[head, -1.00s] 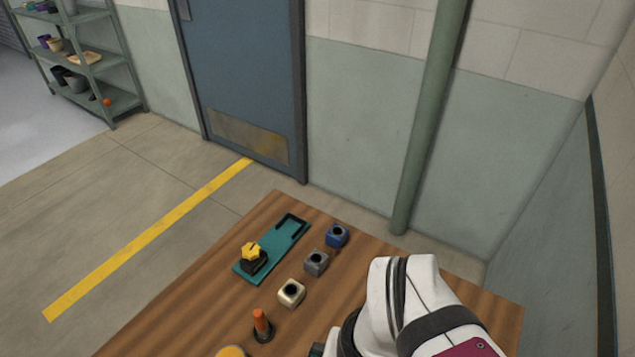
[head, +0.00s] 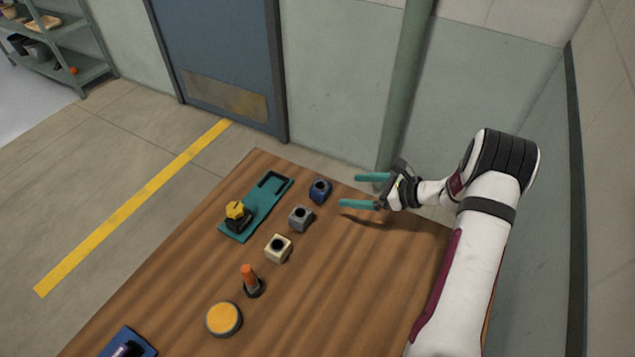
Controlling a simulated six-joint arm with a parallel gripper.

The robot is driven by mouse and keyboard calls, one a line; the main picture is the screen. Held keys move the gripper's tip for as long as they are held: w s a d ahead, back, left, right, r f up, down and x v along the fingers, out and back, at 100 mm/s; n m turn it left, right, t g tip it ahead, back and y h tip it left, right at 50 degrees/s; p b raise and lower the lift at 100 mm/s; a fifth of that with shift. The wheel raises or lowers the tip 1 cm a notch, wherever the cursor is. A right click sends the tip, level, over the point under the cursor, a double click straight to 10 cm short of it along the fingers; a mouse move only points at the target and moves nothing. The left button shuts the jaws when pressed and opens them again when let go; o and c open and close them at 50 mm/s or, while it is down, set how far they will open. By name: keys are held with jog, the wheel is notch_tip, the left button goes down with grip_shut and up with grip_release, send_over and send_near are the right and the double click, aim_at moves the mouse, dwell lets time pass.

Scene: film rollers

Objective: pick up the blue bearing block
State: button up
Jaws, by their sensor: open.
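The blue bearing block (head: 320,191) stands on the wooden table near its far edge, with a dark round bore on top. My gripper (head: 358,190) is to the right of the block, with its two teal fingers spread apart and pointing left towards it. Nothing is between the fingers. The gripper appears apart from the block; its exact height above the table is hard to tell.
A grey block (head: 300,218) and a cream block (head: 278,248) stand nearer in a row. A teal tray (head: 262,204) holds a yellow-and-black piece (head: 237,215). An orange peg (head: 250,280), a round yellow-topped disc (head: 224,319) and a blue tray (head: 142,343) lie nearer. The table's right part is clear.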

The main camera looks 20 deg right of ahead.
aim_at(326, 188)
jog(key=x, duration=1.2)
jog(key=shift+d+r, duration=0.1)
grip_shut()
